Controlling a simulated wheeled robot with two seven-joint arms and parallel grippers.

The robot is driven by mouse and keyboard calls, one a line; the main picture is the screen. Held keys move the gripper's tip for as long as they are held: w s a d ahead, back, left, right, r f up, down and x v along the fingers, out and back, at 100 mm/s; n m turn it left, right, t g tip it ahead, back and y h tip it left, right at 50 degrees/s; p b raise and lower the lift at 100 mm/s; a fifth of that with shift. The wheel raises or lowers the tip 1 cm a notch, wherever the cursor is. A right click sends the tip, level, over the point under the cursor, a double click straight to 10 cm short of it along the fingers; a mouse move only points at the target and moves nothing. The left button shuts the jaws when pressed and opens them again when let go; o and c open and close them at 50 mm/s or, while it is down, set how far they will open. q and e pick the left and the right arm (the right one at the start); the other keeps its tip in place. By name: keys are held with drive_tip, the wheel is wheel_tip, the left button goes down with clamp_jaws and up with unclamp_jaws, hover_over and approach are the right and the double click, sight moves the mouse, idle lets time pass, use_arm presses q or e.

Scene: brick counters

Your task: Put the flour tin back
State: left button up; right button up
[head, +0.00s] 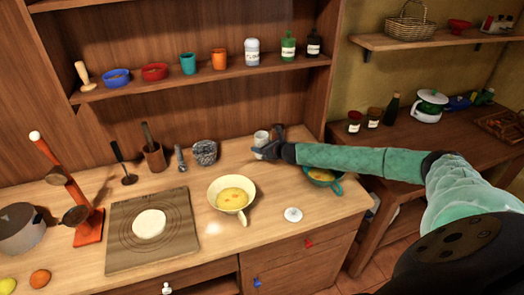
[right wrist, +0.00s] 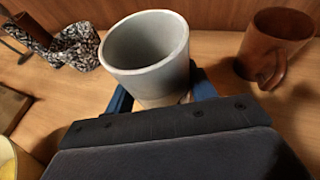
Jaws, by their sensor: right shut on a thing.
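A pale grey-white tin (head: 261,139), open at the top, is at the back of the counter, below the shelf. A white round lid with a knob (head: 293,214) lies near the counter's front edge. My left gripper is out of view.
A brown mug (right wrist: 270,45) stands close to the right of the tin. The shelf (head: 205,76) above holds several jars and cups.

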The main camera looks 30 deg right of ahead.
wheel_tip(320, 180, down, 2)
drive_tip(key=shift+f+p, duration=0.15)
drive_tip(key=shift+p, duration=0.3)
drive_tip(key=shift+f, duration=0.2)
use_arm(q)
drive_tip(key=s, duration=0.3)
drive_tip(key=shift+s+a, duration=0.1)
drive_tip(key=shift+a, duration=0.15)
use_arm(e)
drive_tip(key=shift+f, duration=0.1)
drive_tip(key=o, duration=1.2)
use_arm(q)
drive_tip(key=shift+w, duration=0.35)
